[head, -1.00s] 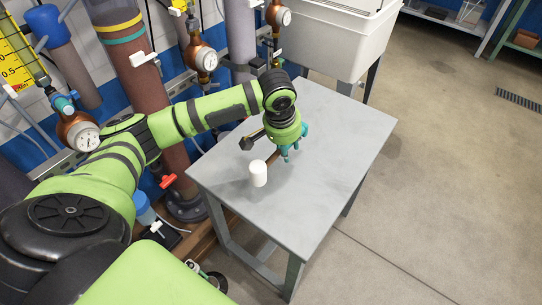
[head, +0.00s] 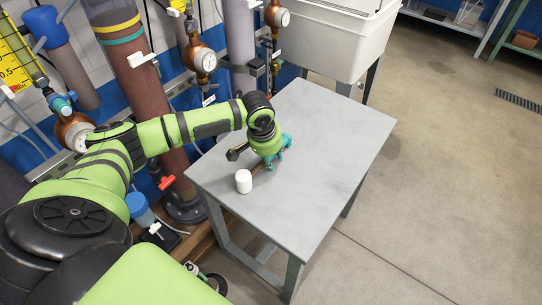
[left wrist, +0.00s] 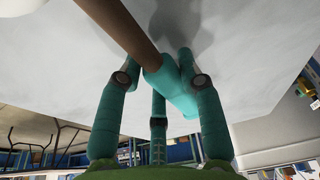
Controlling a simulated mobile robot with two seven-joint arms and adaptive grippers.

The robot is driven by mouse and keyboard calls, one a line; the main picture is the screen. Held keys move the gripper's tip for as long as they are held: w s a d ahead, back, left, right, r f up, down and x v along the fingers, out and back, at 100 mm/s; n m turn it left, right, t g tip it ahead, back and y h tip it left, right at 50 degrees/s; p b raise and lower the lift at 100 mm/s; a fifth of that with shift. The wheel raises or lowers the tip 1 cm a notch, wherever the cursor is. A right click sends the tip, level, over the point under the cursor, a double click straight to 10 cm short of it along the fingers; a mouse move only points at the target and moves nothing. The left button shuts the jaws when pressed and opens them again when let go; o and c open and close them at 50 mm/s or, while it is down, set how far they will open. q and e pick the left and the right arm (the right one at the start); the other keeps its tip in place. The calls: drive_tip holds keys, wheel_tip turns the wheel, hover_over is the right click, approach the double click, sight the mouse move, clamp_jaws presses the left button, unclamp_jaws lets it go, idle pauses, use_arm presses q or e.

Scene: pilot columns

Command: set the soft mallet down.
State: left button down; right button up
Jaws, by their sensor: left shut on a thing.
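The soft mallet has a white cylindrical head (head: 243,181) near the left edge of the grey table (head: 310,150). In the left wrist view its brown handle shaft (left wrist: 112,24) runs to the upper left and its teal grip (left wrist: 174,92) lies between my fingers. My left gripper (head: 276,163), with teal fingers, is low over the table, to the right of the white head. It is shut on the grip. I cannot tell whether the mallet touches the tabletop. My right gripper is not in view.
The tabletop's right and front parts are bare. Pipes with gauges (head: 203,59) and a red valve handle (head: 167,182) stand along the wall at the left. A white sink (head: 345,40) stands behind the table. The floor at the right is open.

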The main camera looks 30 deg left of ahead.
use_arm(q)
drive_tip(key=shift+f, duration=0.1)
drive_tip(key=shift+s+f, duration=0.1)
drive_tip(key=shift+f, duration=0.05)
drive_tip(key=c, duration=1)
unclamp_jaws()
drive_tip(key=shift+s+d+f, duration=0.1)
drive_tip(key=shift+o, duration=0.9)
drive_tip(key=shift+f, duration=0.2)
drive_tip(key=shift+r, duration=0.1)
drive_tip(key=shift+r, duration=0.15)
drive_tip(key=p+v, duration=0.1)
drive_tip(key=v, duration=1.1)
drive_tip(key=shift+w+r, duration=0.2)
drive_tip(key=shift+r, duration=0.2)
drive_tip(key=shift+f, duration=0.1)
